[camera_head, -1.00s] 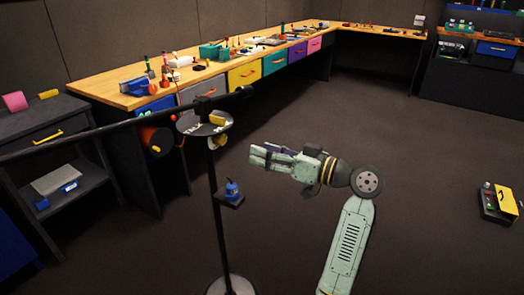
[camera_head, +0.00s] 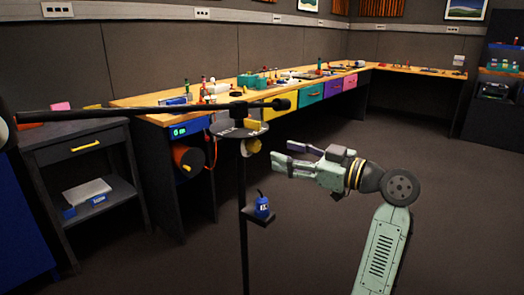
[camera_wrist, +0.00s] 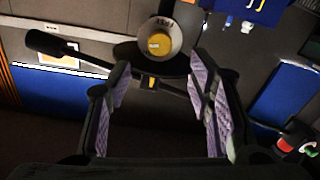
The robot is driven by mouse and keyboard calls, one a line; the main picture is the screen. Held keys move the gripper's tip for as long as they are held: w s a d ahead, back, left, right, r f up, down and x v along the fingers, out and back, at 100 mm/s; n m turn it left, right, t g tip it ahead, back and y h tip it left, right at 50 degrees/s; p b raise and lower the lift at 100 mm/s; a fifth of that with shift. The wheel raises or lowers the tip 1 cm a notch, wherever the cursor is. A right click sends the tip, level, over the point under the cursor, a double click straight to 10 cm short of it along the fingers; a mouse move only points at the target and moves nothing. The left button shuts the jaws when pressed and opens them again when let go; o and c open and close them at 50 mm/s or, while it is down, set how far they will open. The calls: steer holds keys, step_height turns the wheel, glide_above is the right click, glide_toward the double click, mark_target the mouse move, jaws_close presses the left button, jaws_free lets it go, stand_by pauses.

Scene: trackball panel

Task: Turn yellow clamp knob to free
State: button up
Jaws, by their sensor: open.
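A round yellow knob (camera_head: 252,146) sits in a pale collar just under the dark disc (camera_head: 226,130) on a black stand. In the wrist view the open fingers (camera_wrist: 160,72) stand to either side below the knob, nothing between the pads.
A black boom (camera_head: 140,111) crosses the stand top. A second yellow piece (camera_head: 254,125) is at the disc's edge. The workbench (camera_head: 300,90) is behind; floor at right is clear.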

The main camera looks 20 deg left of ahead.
mark_target(258, 145)
steer(key=p+x, duration=0.1)
steer(key=x, duration=0.7)
steer(key=shift+c, duration=0.2)
jaws_close()
steer(key=shift+r+m+p, duration=0.15)
steer(key=shift+m+p, duration=0.75)
steer(key=shift+m, duration=0.3)
steer(key=shift+m+p, duration=0.6)
steer(key=shift+m, duration=0.6)
steer(key=shift+o, duration=0.2)
jaws_free()
